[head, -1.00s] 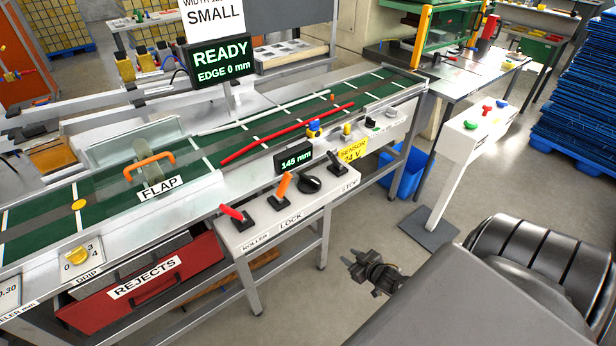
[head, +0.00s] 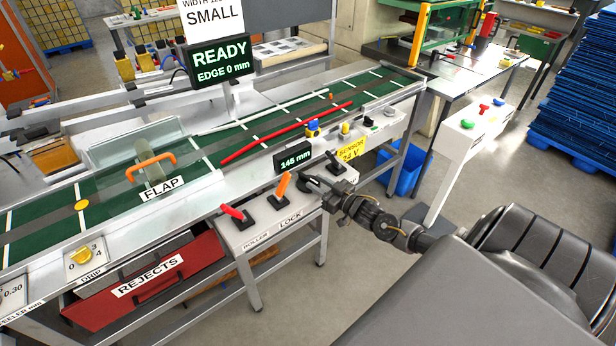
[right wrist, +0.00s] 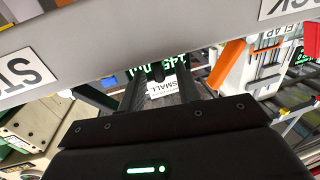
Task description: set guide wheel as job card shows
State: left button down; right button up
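The job card (head: 213,20) stands above the line and reads SMALL; its width line is cut off at the top edge. The guide readout (head: 293,158) shows 145 mm. My right gripper (head: 318,185) is at the black guide wheel on the front panel, between the orange lock lever (head: 283,186) and the stop lever (head: 335,164), and mostly hides the wheel. In the right wrist view its two fingers (right wrist: 158,92) stand apart, with a small dark piece between their tips; I cannot tell whether they touch the wheel. My left gripper is out of view.
The red roller lever (head: 233,212) stands left of the lock lever. A red guide bar (head: 285,133) lies along the green conveyor (head: 245,140). The display (head: 221,62) reads READY, EDGE 0 mm. A button post (head: 468,135) stands to the right.

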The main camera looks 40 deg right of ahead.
aim_at(309, 178)
jog(key=shift+w+a, duration=0.2)
jog(key=shift+w, duration=0.9)
jog(key=shift+w+a, duration=0.15)
jog(key=shift+w, duration=0.95)
grip_shut()
